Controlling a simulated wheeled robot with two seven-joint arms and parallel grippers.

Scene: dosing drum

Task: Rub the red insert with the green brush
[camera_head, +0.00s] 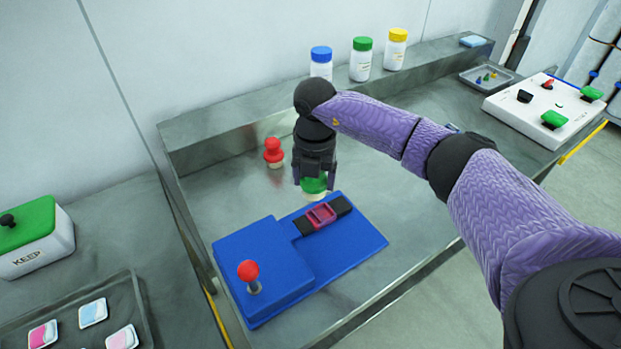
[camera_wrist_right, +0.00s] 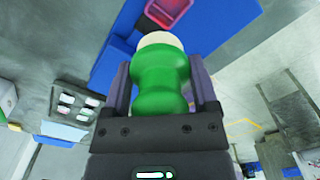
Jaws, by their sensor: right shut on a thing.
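The red insert (camera_head: 321,215) is a small frame-like piece in a black strip on the blue fixture (camera_head: 358,244). It also shows at the top of the right wrist view (camera_wrist_right: 165,12). My right gripper (camera_head: 314,182) is shut on the green brush (camera_wrist_right: 160,80), which has a pale tip (camera_wrist_right: 161,40). The brush points down, just behind the red insert in the head view, and looks apart from it. My left gripper is not in view.
A red-knobbed lever (camera_head: 248,271) stands on the fixture's raised left part. A red brush-like piece (camera_head: 273,152) stands behind it in the metal tray. Bottles with blue (camera_head: 321,62), green (camera_head: 361,60) and yellow (camera_head: 396,50) caps line the back ledge. The tray's right side is clear.

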